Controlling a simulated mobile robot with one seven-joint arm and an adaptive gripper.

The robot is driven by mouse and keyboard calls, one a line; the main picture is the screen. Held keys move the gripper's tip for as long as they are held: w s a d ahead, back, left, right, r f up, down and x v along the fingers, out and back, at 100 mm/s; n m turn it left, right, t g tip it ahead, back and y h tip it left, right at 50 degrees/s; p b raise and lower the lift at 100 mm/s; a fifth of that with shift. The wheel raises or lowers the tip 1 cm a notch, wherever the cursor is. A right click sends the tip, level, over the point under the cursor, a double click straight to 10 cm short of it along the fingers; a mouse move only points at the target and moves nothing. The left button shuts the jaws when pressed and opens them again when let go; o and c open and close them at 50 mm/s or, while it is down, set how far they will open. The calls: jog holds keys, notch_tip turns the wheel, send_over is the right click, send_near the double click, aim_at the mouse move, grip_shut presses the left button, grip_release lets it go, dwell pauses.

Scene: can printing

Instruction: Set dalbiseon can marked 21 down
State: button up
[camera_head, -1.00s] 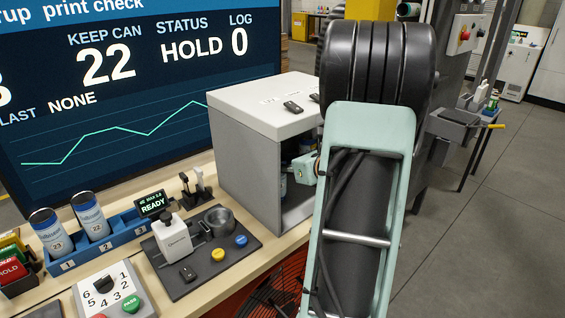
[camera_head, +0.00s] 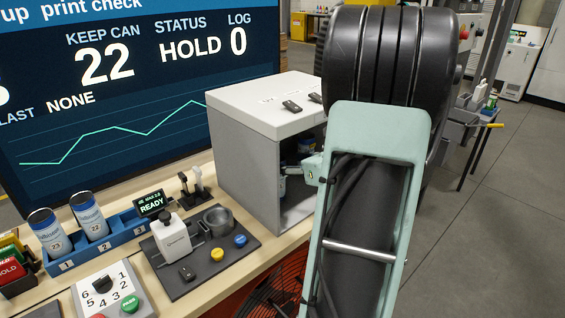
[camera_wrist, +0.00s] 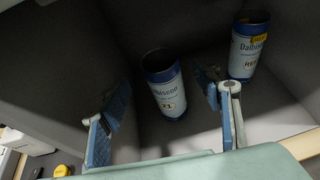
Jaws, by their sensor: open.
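The dalbiseon can marked 21 (camera_wrist: 166,92) is a blue-and-white cylinder standing upright on the floor of the grey box, seen in the wrist view. My gripper (camera_wrist: 166,104) is open, with one blue-padded finger to the left of the can and one to its right. Gaps show between the can and both fingers. In the head view my gripper (camera_head: 308,172) is at the box's open side, mostly hidden by my arm.
A second can with a yellow label (camera_wrist: 248,48) stands in the box, just beyond my right finger. The grey box (camera_head: 248,160) has walls close around. On the bench are a blue rack (camera_head: 128,224) with two cans and a dark fixture plate (camera_head: 205,272).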

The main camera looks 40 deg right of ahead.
jog(key=v, duration=0.8)
